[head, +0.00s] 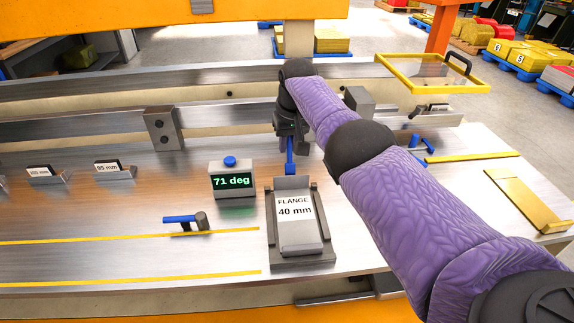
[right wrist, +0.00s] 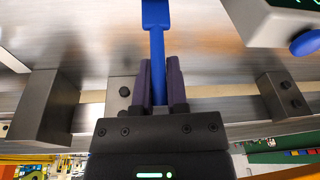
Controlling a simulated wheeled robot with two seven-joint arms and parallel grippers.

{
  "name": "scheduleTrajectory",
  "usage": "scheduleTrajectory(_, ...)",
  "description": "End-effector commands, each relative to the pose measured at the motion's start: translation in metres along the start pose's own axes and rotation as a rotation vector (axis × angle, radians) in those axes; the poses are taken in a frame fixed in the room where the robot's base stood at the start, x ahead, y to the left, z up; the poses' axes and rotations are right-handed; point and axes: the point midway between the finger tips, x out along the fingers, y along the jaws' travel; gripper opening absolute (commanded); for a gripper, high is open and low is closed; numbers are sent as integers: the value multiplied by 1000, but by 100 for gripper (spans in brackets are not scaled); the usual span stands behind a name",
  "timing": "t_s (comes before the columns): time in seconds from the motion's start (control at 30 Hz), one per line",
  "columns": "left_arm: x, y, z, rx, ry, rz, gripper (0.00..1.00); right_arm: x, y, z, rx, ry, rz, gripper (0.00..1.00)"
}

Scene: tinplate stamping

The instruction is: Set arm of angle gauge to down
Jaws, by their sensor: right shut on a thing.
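The angle gauge's display box (head: 232,182) reads "71 deg" in green and has a blue knob on top. A blue arm (head: 290,160) stands roughly upright just behind the grey stand (head: 303,235), whose card reads "FLANGE 40 mm". My right gripper (head: 290,137) is at the top end of this arm. In the right wrist view, the two dark fingers of the right gripper (right wrist: 158,78) are closed around the narrow blue arm (right wrist: 156,30), which widens away from them. The arm's lower end is hidden behind the stand. My left gripper is out of view.
A blue-handled clamp (head: 186,220) lies left of the stand, near a yellow strip (head: 130,236). Metal rails with a grey block (head: 162,128) run behind. A yellow-framed clear panel (head: 432,72) is at the back right. The bench front left is mostly clear.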

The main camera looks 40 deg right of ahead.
Motion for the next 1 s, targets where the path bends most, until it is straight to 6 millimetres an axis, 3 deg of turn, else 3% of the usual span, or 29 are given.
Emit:
scheduleTrajectory(0.03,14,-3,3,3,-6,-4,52,8,0,1,0,-14,-2,0)
scheduleTrajectory(0.1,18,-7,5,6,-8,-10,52,6,0,2,-1,-27,-6,0)
scheduleTrajectory(0.47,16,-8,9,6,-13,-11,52,0,0,2,-2,-38,-9,0)
scheduleTrajectory(0.5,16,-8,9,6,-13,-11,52,0,0,2,-2,-38,-9,24)
scheduleTrajectory(0.63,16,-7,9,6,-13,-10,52,0,0,2,-2,-36,-10,51)
scheduleTrajectory(0.87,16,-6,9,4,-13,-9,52,-1,-1,1,-2,-34,-10,52)
scheduleTrajectory(1.0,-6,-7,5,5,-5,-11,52,-28,-1,-1,-4,-29,-11,52)
